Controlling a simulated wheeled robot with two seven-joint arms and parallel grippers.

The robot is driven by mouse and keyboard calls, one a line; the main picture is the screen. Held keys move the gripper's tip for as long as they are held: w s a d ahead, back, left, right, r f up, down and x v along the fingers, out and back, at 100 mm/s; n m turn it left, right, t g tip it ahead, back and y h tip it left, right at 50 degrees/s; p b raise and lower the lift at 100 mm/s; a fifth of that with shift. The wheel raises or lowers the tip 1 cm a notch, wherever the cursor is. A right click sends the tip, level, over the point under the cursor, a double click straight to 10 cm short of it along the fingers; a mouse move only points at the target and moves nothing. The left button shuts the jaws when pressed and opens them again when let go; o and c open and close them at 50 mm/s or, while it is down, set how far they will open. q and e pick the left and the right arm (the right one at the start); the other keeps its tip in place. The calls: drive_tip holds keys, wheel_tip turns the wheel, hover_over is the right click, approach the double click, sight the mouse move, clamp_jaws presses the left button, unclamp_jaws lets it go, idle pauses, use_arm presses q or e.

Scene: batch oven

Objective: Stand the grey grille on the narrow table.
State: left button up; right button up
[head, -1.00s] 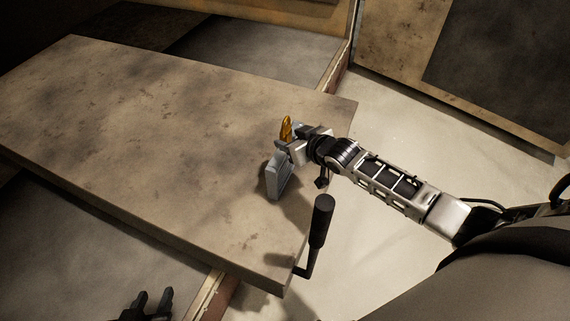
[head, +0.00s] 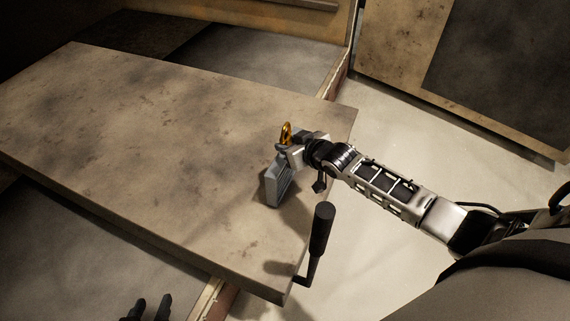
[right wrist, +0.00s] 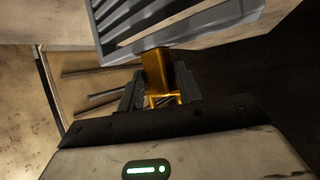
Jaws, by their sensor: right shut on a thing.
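The grey grille (head: 279,188) is a small slatted block with a gold part (head: 286,132) on it. It is near the right end of a long, stained tan tabletop (head: 150,130), tilted in the head view. I cannot tell whether its lower edge touches the surface. My right gripper (right wrist: 158,88) is shut on the grille's gold part, with the grey slats (right wrist: 165,20) beyond the fingers in the right wrist view. My left gripper (head: 148,309) is at the bottom edge of the head view, fingers apart and empty, partly cut off.
A black crank handle (head: 320,230) rises beside the tabletop's right front corner, close to the grille and below my right arm. Pale floor (head: 420,135) lies to the right. A tan panel with a dark area (head: 505,60) stands at the upper right. Most of the tabletop is bare.

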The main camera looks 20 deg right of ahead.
drive_tip(key=shift+w+r+p, duration=0.1)
drive_tip(key=shift+r+p, duration=1.65)
drive_tip(key=shift+r, duration=0.2)
drive_tip(key=shift+c, duration=0.2)
